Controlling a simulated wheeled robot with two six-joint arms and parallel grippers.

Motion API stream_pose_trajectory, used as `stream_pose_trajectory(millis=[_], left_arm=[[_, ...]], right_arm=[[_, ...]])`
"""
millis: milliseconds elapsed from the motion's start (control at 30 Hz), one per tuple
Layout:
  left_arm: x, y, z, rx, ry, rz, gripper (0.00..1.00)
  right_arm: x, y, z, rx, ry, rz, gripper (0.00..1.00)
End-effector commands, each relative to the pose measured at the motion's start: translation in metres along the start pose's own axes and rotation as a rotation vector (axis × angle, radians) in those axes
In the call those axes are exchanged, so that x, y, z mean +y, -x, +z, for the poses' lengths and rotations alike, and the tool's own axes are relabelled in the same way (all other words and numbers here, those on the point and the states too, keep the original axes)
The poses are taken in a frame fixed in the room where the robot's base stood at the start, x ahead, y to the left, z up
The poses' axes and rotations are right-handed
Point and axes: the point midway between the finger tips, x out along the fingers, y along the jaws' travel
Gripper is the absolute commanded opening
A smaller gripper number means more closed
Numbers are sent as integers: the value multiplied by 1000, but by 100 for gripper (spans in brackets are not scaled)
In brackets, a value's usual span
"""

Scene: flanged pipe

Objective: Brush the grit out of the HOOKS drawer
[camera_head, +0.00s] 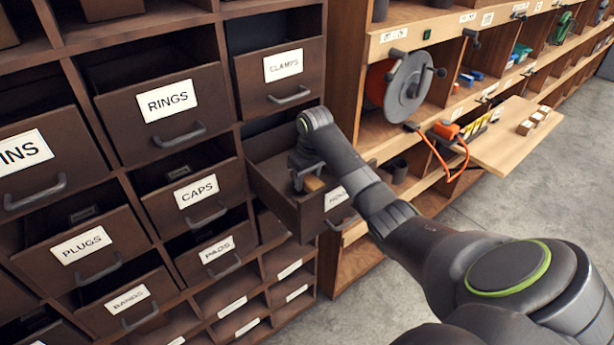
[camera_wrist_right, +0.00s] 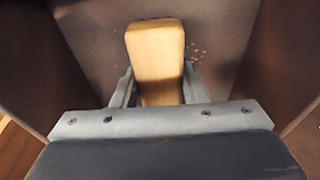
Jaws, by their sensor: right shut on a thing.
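The HOOKS drawer (camera_head: 308,214) is pulled out of the dark brown cabinet, its label partly behind my arm. My right gripper (camera_head: 306,180) reaches down into it and is shut on a brush with a pale wooden handle (camera_head: 314,184). In the right wrist view the wooden handle (camera_wrist_right: 155,55) stands between the two fingers (camera_wrist_right: 160,92); its bristles are hidden. Pale specks of grit (camera_wrist_right: 195,52) lie on the drawer floor, mostly right of the handle. I cannot tell whether the brush touches the floor. My left gripper is out of view.
The CLAMPS drawer (camera_head: 280,80) is just above, and the CAPS drawer (camera_head: 196,198) is to the left. On the right, a wooden shelf unit holds a grey reel (camera_head: 408,88) and a fold-out board (camera_head: 500,148). Bare concrete floor (camera_head: 530,205) lies in front.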

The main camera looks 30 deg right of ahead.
Motion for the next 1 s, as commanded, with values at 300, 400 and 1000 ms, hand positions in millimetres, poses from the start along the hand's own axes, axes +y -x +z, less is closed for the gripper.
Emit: stream_pose_trajectory(millis=[300, 400, 1000], left_arm=[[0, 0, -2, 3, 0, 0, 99], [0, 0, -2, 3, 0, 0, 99], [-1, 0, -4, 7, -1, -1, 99]], right_arm=[[0, 0, 0, 1, 0, 0, 8], [0, 0, 0, 1, 0, 0, 8], [0, -10, 1, 0, 0, 0, 8]])
